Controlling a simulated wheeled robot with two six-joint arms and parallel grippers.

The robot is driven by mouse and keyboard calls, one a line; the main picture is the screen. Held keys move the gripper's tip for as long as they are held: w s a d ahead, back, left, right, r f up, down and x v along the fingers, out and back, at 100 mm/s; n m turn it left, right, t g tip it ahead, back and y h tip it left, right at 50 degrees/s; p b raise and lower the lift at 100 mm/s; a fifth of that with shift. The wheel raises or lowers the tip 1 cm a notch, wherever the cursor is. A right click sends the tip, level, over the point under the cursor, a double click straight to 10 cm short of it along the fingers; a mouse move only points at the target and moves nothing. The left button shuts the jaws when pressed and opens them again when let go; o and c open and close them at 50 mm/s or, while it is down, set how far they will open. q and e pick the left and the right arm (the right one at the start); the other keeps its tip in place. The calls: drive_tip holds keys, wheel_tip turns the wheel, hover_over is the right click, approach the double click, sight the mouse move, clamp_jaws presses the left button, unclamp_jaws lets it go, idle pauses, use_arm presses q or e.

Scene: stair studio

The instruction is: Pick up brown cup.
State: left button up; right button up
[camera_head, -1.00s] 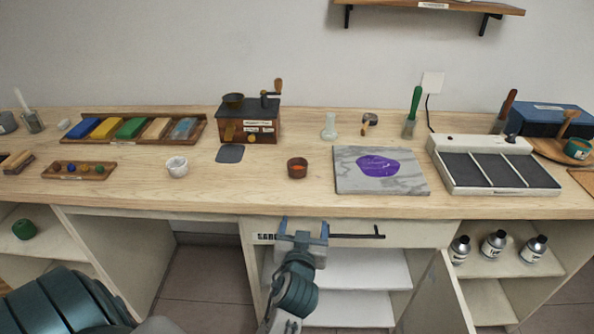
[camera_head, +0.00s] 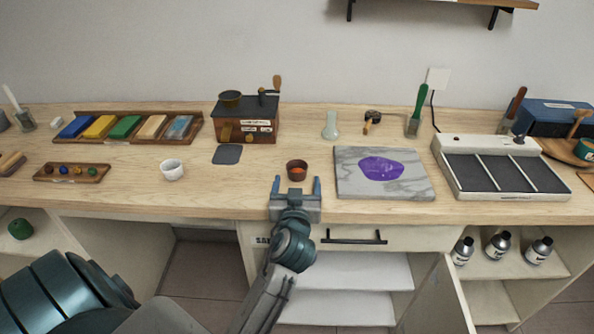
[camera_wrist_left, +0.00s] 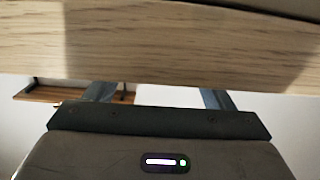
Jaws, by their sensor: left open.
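The brown cup (camera_head: 297,174), small and round with something orange inside, stands upright on the wooden counter in the head view. My left gripper (camera_head: 296,185) is open and empty in front of the cup. Its two fingers point toward the back of the counter, one to each side of the cup's near side. I cannot tell whether they touch it. In the left wrist view, the open fingers (camera_wrist_left: 158,92) are partly hidden behind the pale wooden counter edge (camera_wrist_left: 190,45), and the cup does not show. My right gripper is not in view.
A white cup (camera_head: 172,173) stands left of the brown cup. A marble slab (camera_head: 415,185) with a purple patch lies close on the right. A dark box with a crank (camera_head: 262,107) stands behind. A drawer handle (camera_head: 352,241) sticks out below the counter edge (camera_head: 400,218).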

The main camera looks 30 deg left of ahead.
sight(297, 174)
use_arm(q)
drive_tip(key=shift+w+a+r, duration=0.1)
drive_tip(key=shift+w+a, duration=0.05)
drive_tip(key=shift+w, duration=0.05)
drive_tip(key=shift+w+a+r+p, duration=0.4)
drive_tip(key=shift+w+a+p, duration=0.15)
drive_tip(key=shift+w+p, duration=0.25)
drive_tip(key=shift+f+x, duration=0.25)
drive_tip(key=shift+x, duration=0.85)
drive_tip(key=shift+w+a+f, duration=0.15)
drive_tip(key=shift+a, duration=0.05)
drive_tip(key=shift+d, duration=0.1)
drive_tip(key=shift+c, duration=0.9)
drive_tip(key=c, duration=0.9)
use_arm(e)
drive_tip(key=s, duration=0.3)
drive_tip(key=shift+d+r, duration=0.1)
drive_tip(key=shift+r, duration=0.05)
use_arm(q)
drive_tip(key=shift+p, duration=0.3)
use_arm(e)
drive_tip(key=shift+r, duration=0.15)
